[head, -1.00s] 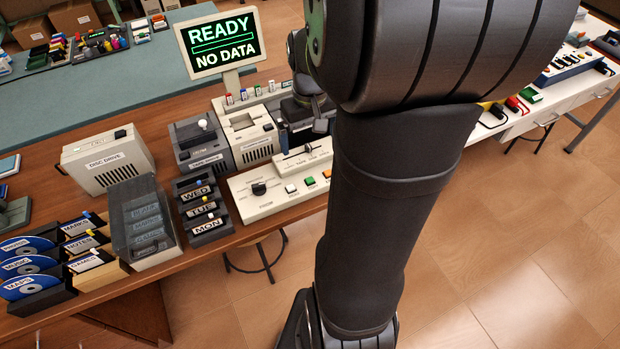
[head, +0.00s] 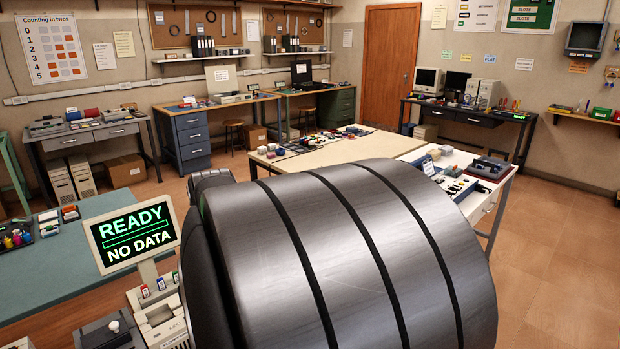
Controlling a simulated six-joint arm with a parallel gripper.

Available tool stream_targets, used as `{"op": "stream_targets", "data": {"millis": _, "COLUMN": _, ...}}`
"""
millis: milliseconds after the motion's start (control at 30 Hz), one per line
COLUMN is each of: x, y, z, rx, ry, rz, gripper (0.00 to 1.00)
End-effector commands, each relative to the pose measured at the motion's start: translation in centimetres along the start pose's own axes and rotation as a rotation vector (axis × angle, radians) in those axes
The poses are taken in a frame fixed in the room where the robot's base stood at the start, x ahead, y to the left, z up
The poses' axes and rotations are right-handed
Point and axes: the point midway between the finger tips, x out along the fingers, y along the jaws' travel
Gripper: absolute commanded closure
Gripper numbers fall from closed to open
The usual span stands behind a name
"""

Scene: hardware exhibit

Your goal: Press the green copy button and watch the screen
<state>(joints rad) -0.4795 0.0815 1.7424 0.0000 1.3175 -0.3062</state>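The screen (head: 134,234) stands at the left of the head view on a pale post. It reads "READY" and "NO DATA" in green and white on black. Below it is part of a pale device (head: 163,322) and a darker grey device (head: 108,335), both cut by the lower edge. The green copy button is not visible now; the control panel is out of view or behind my arm. My arm fills the lower middle of the view, and my gripper cannot be seen.
A teal-topped table (head: 75,258) with small coloured items is at left. A pale table (head: 335,158) and a white bench (head: 462,178) lie beyond my arm. Desks line the far wall near an orange-brown door (head: 388,62). Open tiled floor (head: 560,240) is at right.

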Motion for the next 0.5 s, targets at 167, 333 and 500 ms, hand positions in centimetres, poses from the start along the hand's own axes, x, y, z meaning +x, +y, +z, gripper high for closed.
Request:
{"op": "stream_targets", "data": {"millis": 167, "x": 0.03, "y": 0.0, "z": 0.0, "rx": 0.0, "ry": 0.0, "rz": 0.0, "gripper": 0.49}}
{"op": "stream_targets", "data": {"millis": 333, "x": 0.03, "y": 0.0, "z": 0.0, "rx": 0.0, "ry": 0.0, "rz": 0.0, "gripper": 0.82}}
{"op": "stream_targets", "data": {"millis": 500, "x": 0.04, "y": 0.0, "z": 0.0, "rx": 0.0, "ry": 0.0, "rz": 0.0, "gripper": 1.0}}
